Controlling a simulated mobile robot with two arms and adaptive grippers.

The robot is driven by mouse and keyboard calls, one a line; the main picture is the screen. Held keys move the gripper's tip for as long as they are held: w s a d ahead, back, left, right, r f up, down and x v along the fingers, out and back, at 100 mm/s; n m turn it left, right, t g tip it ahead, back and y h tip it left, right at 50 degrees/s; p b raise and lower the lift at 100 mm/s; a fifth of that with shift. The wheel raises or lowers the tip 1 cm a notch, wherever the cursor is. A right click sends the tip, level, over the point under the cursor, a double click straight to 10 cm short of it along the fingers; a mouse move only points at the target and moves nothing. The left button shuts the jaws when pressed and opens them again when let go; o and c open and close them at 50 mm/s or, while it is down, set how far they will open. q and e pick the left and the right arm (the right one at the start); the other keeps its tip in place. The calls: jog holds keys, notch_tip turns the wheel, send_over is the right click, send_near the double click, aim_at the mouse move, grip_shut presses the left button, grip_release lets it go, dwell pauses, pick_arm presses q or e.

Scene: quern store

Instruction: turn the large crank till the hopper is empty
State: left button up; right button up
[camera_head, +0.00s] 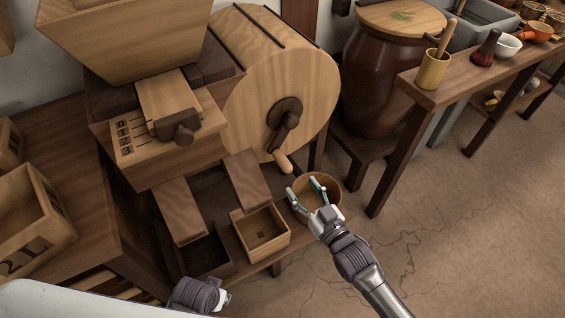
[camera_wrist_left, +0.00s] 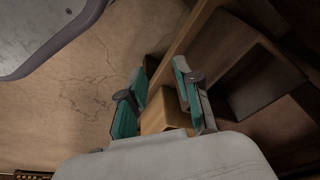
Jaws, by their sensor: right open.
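The large crank (camera_head: 284,125) is a dark arm on the round front of a pale wooden drum (camera_head: 245,95), with a light wooden handle (camera_head: 283,162) at its lower end. The hopper (camera_head: 125,40) is a tapered wooden box at the upper left; its inside is out of view. My right gripper (camera_head: 307,184) is open and empty, just below and right of the handle, apart from it and over a round wooden tub (camera_head: 328,205). My left arm shows at the bottom edge in the head view. In the left wrist view my left gripper (camera_wrist_left: 160,76) has its fingers apart, with nothing between them.
A slotted panel with a dark knob (camera_head: 181,132) sits under the hopper. Two chutes slope down to a dark box (camera_head: 207,255) and a pale square box (camera_head: 262,232). A large brown jar (camera_head: 382,75) and a narrow table (camera_head: 430,92) stand at right. The floor at lower right is clear.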

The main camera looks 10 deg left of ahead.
aim_at(290, 172)
jog(key=b+x, duration=0.2)
jog(key=x, duration=0.1)
jog(key=shift+w+a+f, duration=0.1)
jog(key=shift+w+a, duration=0.05)
jog(key=shift+w, duration=0.1)
jog(key=b+x, duration=0.2)
jog(key=x, duration=0.1)
jog(key=shift+w+a+b, duration=0.3)
jog(key=shift+w+a+f+b, duration=0.1)
jog(key=shift+w+a+b, duration=0.15)
jog(key=shift+w+b, duration=0.15)
jog(key=shift+w+a, duration=0.25)
jog(key=shift+w, duration=0.05)
pick_arm(q)
notch_tip(290, 172, up, 15)
jog(key=t, duration=0.1)
jog(key=shift+s+a+f, duration=0.15)
jog(key=shift+s+a, duration=0.05)
jog(key=shift+s, duration=0.05)
pick_arm(e)
jog(key=shift+w, duration=0.1)
